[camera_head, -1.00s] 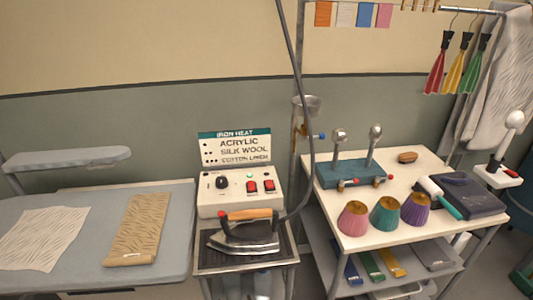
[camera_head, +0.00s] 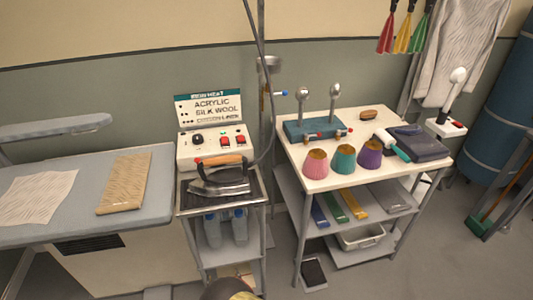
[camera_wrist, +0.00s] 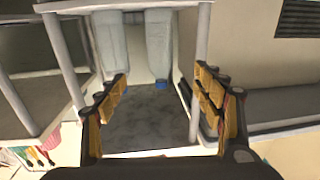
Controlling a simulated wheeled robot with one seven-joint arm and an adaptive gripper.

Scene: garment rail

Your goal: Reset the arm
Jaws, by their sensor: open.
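My gripper (camera_wrist: 161,78) shows in the wrist view with its two yellow-padded fingers spread wide apart. Nothing is held between them. Beyond the fingers is the frame of a small cart, with two pale bottles (camera_wrist: 158,45) upside down in the picture. In the head view, a dark rounded part of my arm shows at the bottom edge, below the iron cart; the fingers are not visible there. The iron (camera_head: 220,187) rests on top of that cart, in front of the control box (camera_head: 186,154).
An ironing board (camera_head: 60,222) stands at the left. A blue cylinder (camera_head: 505,110) stands at far right. Grey floor (camera_head: 430,265) is open at the lower right.

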